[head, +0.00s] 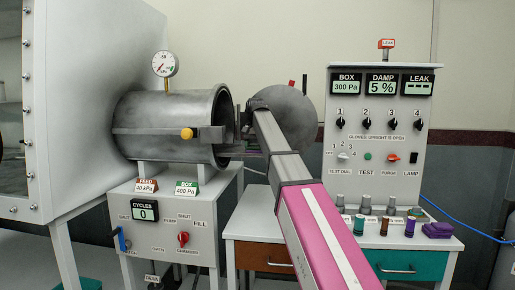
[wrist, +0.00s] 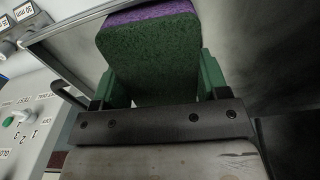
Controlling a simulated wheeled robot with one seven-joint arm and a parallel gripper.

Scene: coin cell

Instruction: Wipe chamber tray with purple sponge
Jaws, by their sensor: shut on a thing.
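My gripper (wrist: 160,84) is shut on a sponge (wrist: 150,62) with a dark green face and a purple layer, held between its green fingers in the wrist view. In the head view my arm reaches to the open mouth of the grey metal chamber (head: 165,108), and the arm hides the gripper and most of what it holds. The chamber tray cannot be made out clearly. A grey metal surface (wrist: 265,50) lies close beside the sponge in the wrist view; I cannot tell whether they touch.
The round chamber door (head: 285,105) stands open right of the mouth. A control panel (head: 375,135) stands on the bench at right, with several small bottles and a purple block (head: 438,230) before it. A pump box (head: 165,225) is below the chamber.

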